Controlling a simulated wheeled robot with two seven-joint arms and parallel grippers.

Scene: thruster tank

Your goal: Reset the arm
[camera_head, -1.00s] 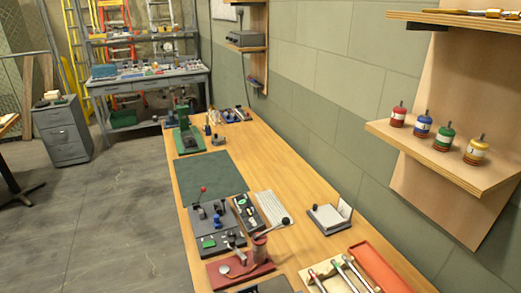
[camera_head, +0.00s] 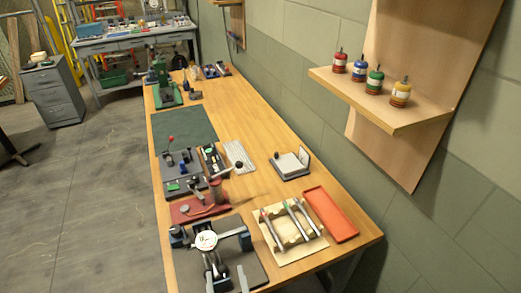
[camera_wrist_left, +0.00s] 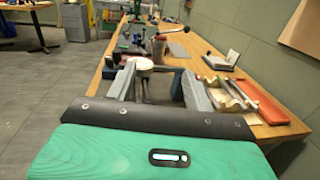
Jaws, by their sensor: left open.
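My left gripper (camera_head: 228,281) shows at the bottom of the head view, with its grey fingers apart. In the left wrist view, the grey fingers (camera_wrist_left: 158,92) stand apart beyond the teal-green housing, with nothing visibly held between them. They point along the bench toward a fixture with a white round dial (camera_head: 206,241), which also shows in the wrist view (camera_wrist_left: 141,63). I cannot tell whether they touch it. My right gripper is in neither view.
The wooden bench (camera_head: 262,125) holds a dark green mat (camera_head: 183,128), a red-based device (camera_head: 198,210), a tool rack (camera_head: 288,243) and a red-orange tray (camera_head: 331,214). A wall shelf (camera_head: 392,118) with colored containers stands at right. Grey floor (camera_head: 95,200) is open at left.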

